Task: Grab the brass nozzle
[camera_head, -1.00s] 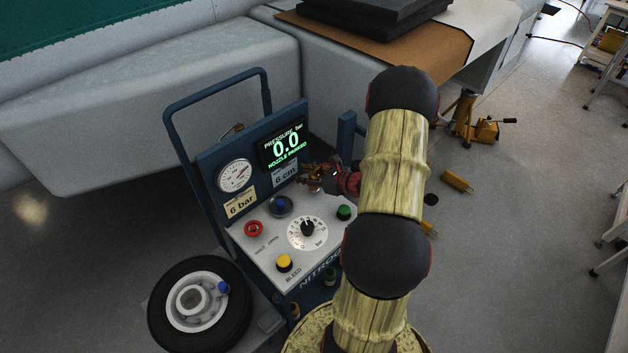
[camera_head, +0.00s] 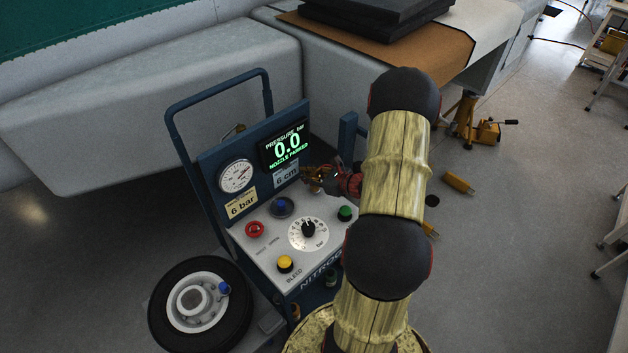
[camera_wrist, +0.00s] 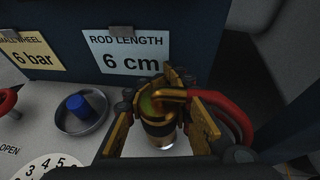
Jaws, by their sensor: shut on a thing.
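The brass nozzle (camera_wrist: 157,112) stands upright at the back of the blue nitrogen cart's top panel, with a bent brass neck and a red hose curving off to the right in the wrist view. My gripper (camera_wrist: 165,120) is shut on the nozzle, with a finger on either side of it. In the head view my gripper (camera_head: 318,178) is at the cart's back right, below the display, and the nozzle is mostly hidden by the fingers. The display (camera_head: 285,146) reads 0.0 bar and "nozzle parked".
A blue cap in a dish (camera_head: 282,206), a red knob (camera_head: 255,229), a dial (camera_head: 308,232), a green button (camera_head: 345,213) and a yellow button (camera_head: 285,263) are on the panel. A wheel (camera_head: 200,305) lies left of the cart. A label panel stands close behind the nozzle.

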